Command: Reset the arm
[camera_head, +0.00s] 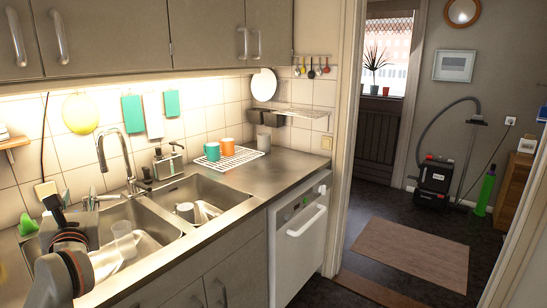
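My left arm comes in at the lower left, dark grey with an orange ring, over the left edge of the sink. My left gripper (54,206) is at the far end of it, small and dark, seen from behind against the sink's back corner. Its fingers are too hidden to tell whether they are open or shut. A pale brush head (46,189) shows just above it; whether they touch is unclear. My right gripper is not in view.
The double steel sink (205,189) holds a clear glass (124,239) and a metal cup (185,211). The dishwasher (300,240) is under the counter.

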